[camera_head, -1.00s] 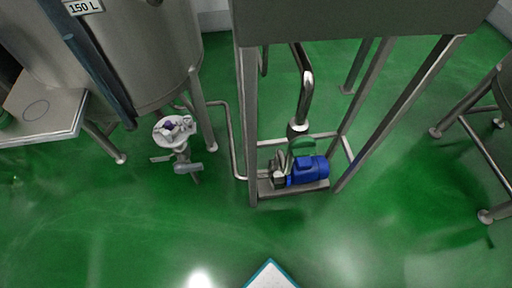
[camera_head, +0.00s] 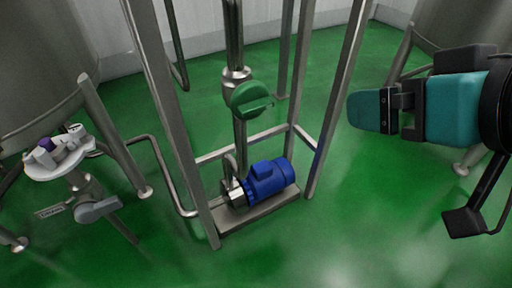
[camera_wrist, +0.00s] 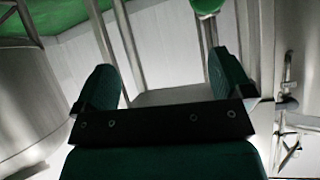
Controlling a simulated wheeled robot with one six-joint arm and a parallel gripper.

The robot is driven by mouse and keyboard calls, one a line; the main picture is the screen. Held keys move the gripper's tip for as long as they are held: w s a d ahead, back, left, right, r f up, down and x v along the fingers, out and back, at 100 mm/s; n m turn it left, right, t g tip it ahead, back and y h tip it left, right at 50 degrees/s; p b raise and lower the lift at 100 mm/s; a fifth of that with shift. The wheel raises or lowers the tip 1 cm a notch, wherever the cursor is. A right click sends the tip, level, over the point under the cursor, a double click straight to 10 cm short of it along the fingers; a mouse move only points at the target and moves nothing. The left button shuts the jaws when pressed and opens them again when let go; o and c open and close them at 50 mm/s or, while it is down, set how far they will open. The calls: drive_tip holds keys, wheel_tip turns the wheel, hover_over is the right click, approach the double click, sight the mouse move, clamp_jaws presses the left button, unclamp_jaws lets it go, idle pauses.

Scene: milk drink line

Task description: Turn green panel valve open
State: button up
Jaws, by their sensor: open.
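The green valve handle (camera_head: 252,99), a rounded disc with a grip bar, sits on the vertical steel pipe above the blue pump in the head view. My gripper (camera_head: 368,110) is at the right of that view, pointing left, apart from the handle. The wrist view shows my gripper (camera_wrist: 163,78) with its two teal fingers spread and nothing between them. A green rounded part (camera_wrist: 207,6), which looks like the valve handle, shows at that view's top edge, beyond the fingers and cut off.
Steel frame legs (camera_head: 170,115) stand around the pipe and the blue pump (camera_head: 268,180). A steel tank (camera_head: 45,60) and a white round plate with small parts (camera_head: 50,168) are at the left. Open green floor (camera_head: 330,235) lies in front.

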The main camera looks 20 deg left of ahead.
drive_tip(key=a+f+n+t+y+b, duration=0.1)
drive_tip(key=a+f+t+y+b, duration=0.2)
drive_tip(key=f+b, duration=0.6)
drive_tip(key=n+y, duration=0.2)
drive_tip(key=y, duration=0.1)
approach(259, 110)
drive_tip(key=p+x, duration=0.6)
drive_tip(key=x, duration=0.3)
drive_tip(key=shift+w+a+r, duration=0.2)
drive_tip(key=shift+w, duration=0.05)
drive_tip(key=shift+p+x, duration=0.4)
drive_tip(key=shift+x, duration=0.35)
drive_tip(key=shift+f, duration=0.15)
drive_tip(key=c, duration=0.7)
